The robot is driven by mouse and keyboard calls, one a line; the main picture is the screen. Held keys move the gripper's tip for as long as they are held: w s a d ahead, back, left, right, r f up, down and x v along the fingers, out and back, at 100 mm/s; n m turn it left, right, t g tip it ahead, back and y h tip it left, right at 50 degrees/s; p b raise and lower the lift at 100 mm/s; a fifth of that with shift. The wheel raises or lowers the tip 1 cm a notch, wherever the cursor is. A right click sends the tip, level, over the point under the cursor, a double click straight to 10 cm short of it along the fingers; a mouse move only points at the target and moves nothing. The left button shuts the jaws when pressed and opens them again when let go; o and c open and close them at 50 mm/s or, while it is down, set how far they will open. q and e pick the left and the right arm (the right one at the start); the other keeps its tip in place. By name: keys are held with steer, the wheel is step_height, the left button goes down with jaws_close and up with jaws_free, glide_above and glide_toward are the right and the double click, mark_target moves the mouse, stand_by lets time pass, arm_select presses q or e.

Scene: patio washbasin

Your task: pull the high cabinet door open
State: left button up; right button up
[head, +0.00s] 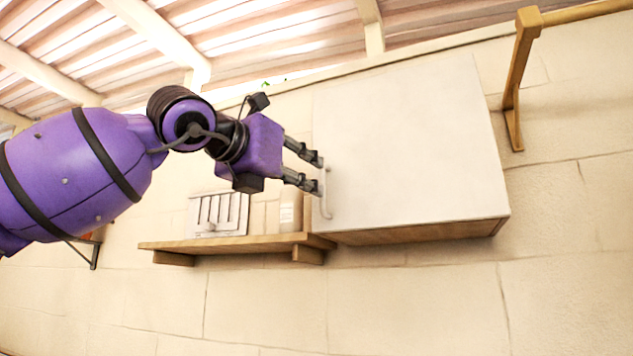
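The high cabinet (420,236) is mounted on the stone wall and has a wide, plain white door (415,145). The door looks closed against the wooden body. A pale, upright bar handle (326,205) sits near the door's lower left edge. My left gripper (321,174) reaches in from the left, with its two fingers apart, one above the other. The fingertips are at the upper part of the handle and overlap it in the picture. I cannot tell whether they touch it. My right gripper is not in view.
A wooden shelf (225,245) is on the wall left of the cabinet, below my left gripper. It holds a white slotted rack (218,214) and a pale container (290,212). A wooden bracket (515,85) stands out at upper right. The wall below is bare.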

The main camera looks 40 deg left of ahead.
mark_target(321, 183)
arm_select(q)
steer(key=w+p, duration=0.1)
steer(key=w, duration=0.2)
steer(key=shift+w+r, duration=0.15)
steer(key=shift+w, duration=0.75)
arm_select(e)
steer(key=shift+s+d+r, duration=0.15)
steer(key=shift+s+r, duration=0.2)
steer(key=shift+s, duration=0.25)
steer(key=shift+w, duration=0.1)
arm_select(q)
jaws_close()
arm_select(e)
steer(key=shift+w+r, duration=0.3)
